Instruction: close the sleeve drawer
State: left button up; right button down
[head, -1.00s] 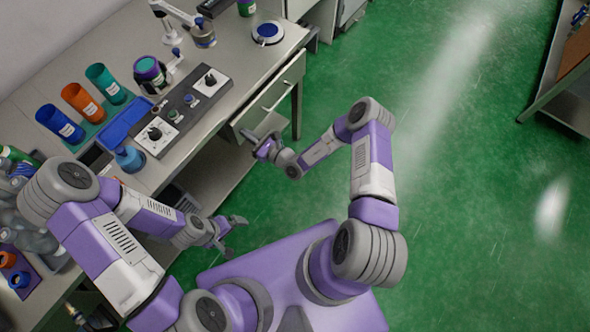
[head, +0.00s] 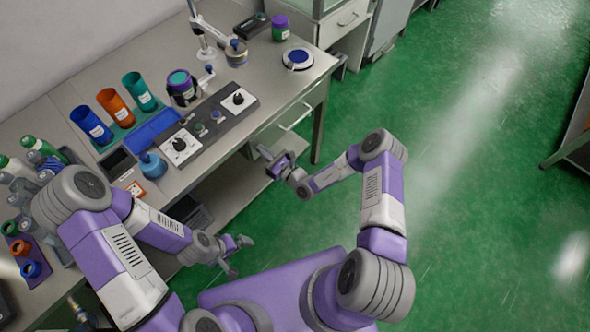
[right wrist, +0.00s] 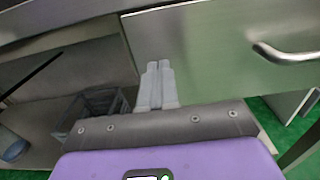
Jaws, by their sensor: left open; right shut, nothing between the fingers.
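The sleeve drawer (head: 290,119) is under the right part of the bench in the head view, with a bar handle on its front. Its metal front (right wrist: 215,55) and handle (right wrist: 285,53) show large in the right wrist view. How far it stands out from the bench I cannot tell. My right gripper (head: 272,160) is shut and empty, low in front of the drawer's left part. In the right wrist view its fingertips (right wrist: 158,66) overlap the drawer front's lower left; contact is unclear. My left gripper (head: 243,255) is open and empty, away from the bench.
The bench top (head: 255,85) holds a control panel (head: 208,124), several coloured sleeves beside a blue tray (head: 153,130), and a round blue-topped device (head: 298,59). A dark crate (right wrist: 95,105) sits on the lower shelf. Green floor (head: 455,180) is open to the right.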

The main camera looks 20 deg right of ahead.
jog(key=p+v, duration=0.3)
jog(key=v, duration=1)
jog(key=s+a+n+g+y, duration=0.2)
jog(key=s+a+n+g, duration=0.4)
jog(key=s+n+g, duration=0.3)
jog(key=s+a+n+g+y, duration=0.3)
jog(key=s+a+n+g, duration=0.4)
jog(key=s, duration=0.4)
jog(key=s+d+f+n+g+h, duration=0.3)
jog(key=s+d+n+g+h, duration=0.15)
jog(key=d+n+h, duration=0.2)
jog(key=w+d+r+n+t+h, duration=0.1)
jog(key=w+n+t+h, duration=0.2)
jog(key=w+n+t, duration=0.2)
jog(key=shift+w+d, duration=0.4)
jog(key=shift+w, duration=0.05)
